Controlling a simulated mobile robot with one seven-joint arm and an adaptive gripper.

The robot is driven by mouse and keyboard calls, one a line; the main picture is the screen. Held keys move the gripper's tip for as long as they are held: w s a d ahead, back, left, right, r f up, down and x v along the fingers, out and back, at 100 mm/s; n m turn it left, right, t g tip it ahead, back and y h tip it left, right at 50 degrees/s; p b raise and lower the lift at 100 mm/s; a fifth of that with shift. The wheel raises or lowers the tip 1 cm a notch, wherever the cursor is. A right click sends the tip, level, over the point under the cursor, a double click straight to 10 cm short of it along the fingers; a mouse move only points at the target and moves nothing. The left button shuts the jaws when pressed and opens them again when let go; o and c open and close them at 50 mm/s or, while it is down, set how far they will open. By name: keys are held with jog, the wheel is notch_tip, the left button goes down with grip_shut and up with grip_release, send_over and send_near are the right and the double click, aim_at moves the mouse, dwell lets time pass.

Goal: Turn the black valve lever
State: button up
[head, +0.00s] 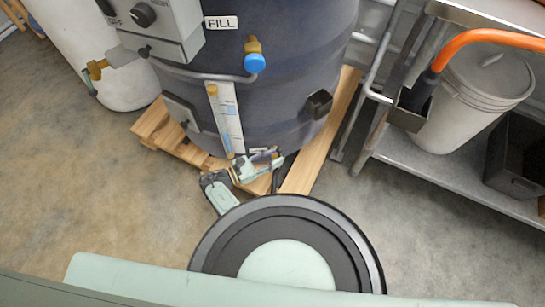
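A large dark blue-grey tank (285,55) stands on a wooden pallet. My gripper (262,163) is small in the head view, at the tank's lower front, just below the sight gauge. Its pale green and black parts overlap the tank's foot and the pallet. I cannot tell whether its fingers are open or shut, or whether they touch anything. A small white label shows on the tank just above it. I cannot clearly make out the black valve lever; my gripper may hide it.
The pallet (322,135) sticks out below the tank. A blue-capped fitting (254,62) and a clear sight gauge (228,118) are on the tank's front. A metal shelf (450,178) with a grey bucket (478,100) stands at right. Bare floor (70,190) lies at left.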

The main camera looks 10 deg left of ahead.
jog(key=v, duration=1.2)
dwell(0.6)
